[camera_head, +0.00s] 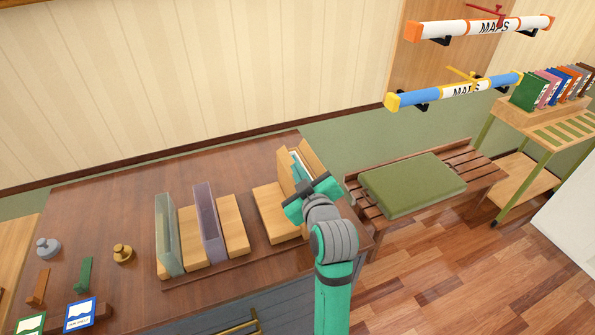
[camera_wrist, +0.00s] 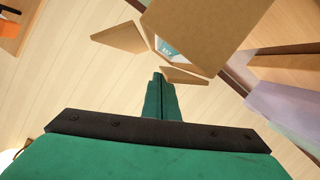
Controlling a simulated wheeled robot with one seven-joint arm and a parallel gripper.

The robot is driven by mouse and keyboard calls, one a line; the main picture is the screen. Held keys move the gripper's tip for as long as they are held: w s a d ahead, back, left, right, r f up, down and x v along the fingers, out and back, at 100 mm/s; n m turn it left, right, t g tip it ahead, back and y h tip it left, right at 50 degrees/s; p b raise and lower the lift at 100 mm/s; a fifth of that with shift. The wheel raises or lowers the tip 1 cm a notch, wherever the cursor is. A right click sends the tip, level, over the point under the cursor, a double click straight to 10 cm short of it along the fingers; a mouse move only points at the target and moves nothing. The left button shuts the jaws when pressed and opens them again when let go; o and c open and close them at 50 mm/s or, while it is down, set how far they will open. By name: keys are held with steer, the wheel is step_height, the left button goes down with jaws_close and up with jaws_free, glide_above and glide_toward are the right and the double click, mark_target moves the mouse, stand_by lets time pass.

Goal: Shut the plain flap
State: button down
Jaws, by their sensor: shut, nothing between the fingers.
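An open tan box (camera_head: 286,190) with raised flaps stands at the right end of the dark desk. I cannot tell which one is the plain flap. My gripper (camera_wrist: 158,76) is shut and empty, its fingertips close to the small flap; contact cannot be told. In the head view my gripper (camera_head: 312,194) is over the box's near right side and hides part of it.
A grey-green panel (camera_head: 169,235) and a purple panel (camera_head: 207,224) stand upright on wooden blocks left of the box. A bench with a green cushion (camera_head: 413,184) stands to the right. Weights and small stands occupy the desk's left end.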

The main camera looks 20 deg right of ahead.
steer(key=shift+d+f+m+y, duration=0.25)
steer(key=shift+d+m+y, duration=0.1)
steer(key=shift+m, duration=0.45)
steer(key=shift+d+f+m+y, duration=0.2)
steer(key=shift+m+y, duration=0.1)
steer(key=shift+m, duration=0.5)
steer(key=shift+d+f+m+y, duration=0.25)
steer(key=shift+d+m+y, duration=0.1)
steer(key=shift+m, duration=0.45)
steer(key=r, duration=0.4)
steer(key=shift+w+a+r, duration=0.2)
steer(key=shift+w+r, duration=0.05)
steer(key=v, duration=1)
steer(key=shift+s, duration=0.25)
steer(key=shift+w+f, duration=0.1)
steer(key=shift+f, duration=0.05)
